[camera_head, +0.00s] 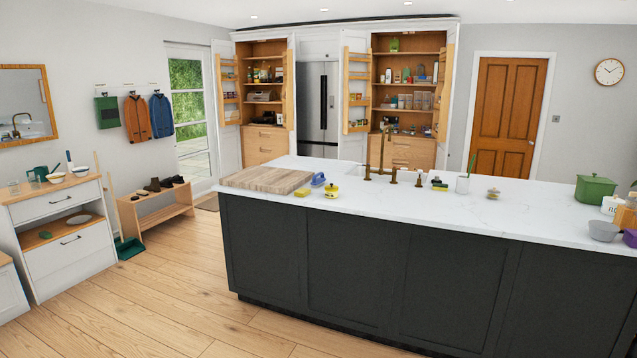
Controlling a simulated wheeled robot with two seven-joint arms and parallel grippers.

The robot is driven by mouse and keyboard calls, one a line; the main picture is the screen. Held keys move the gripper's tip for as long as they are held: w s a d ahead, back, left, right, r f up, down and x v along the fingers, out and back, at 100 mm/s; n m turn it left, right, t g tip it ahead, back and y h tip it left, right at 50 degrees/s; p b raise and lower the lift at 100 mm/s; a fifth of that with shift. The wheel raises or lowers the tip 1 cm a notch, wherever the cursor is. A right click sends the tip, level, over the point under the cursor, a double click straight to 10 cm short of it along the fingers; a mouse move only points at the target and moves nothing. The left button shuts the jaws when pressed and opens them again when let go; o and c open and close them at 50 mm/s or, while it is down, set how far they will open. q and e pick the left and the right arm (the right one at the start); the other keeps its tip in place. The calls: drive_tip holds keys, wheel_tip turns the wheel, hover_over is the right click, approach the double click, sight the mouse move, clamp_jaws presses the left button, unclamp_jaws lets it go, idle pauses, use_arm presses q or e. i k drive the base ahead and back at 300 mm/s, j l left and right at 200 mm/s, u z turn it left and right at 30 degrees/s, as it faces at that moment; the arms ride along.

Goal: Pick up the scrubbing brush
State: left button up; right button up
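A small blue object with a raised handle-like top (318,179), which looks like the scrubbing brush, rests on the white island worktop (400,212). It is just right of the wooden chopping board (268,180), behind a yellow sponge-like block (302,192) and a small yellow pot (331,191). It is too small to make out bristles. Neither of my grippers shows in the head view, so nothing is seen touching it.
The dark island front (350,265) stands across the middle. A brass tap (380,152) and sink are behind the small items. A green pot (595,190) stands at the right. Wooden floor (180,290) is clear left of the island, with a drawer unit (65,258) farther left.

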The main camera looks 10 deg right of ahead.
sight(319, 179)
drive_tip(key=i, duration=1.45)
drive_tip(key=i+z, duration=0.1)
drive_tip(key=i, duration=1.35)
drive_tip(key=i+j, duration=0.15)
drive_tip(key=i, duration=1.3)
